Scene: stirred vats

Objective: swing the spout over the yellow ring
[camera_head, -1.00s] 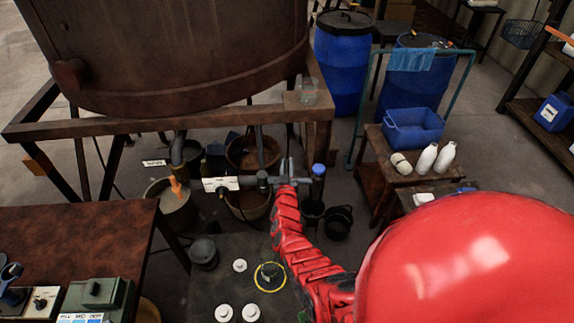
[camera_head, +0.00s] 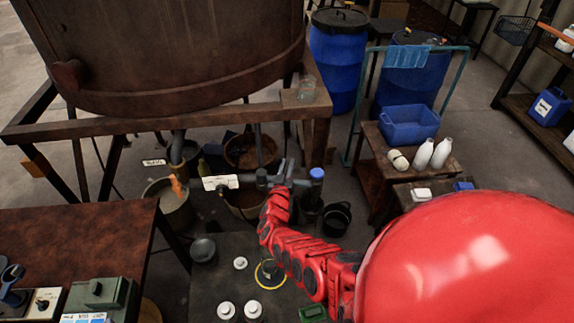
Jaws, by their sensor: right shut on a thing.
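The spout (camera_head: 247,180) is a grey horizontal pipe with a white label at its left part, below the front beam of the vat stand. My right gripper (camera_head: 289,172) is at the pipe's right end and is shut on the spout; the arm and jaws hide the exact contact. A blue-capped upright part (camera_head: 317,174) shows just right of the jaws. The yellow ring (camera_head: 258,281) lies on a dark surface below and in front of the gripper, with a dark object inside it; my red arm passes close to its right edge. My left gripper is not in view.
A big rusty vat (camera_head: 170,60) stands on a brown frame above. White-topped items (camera_head: 226,310) and a dark pot (camera_head: 203,250) stand near the ring. A black bucket (camera_head: 337,219) and a brown table (camera_head: 70,240) are on either side. A blue tub (camera_head: 410,126) is at right.

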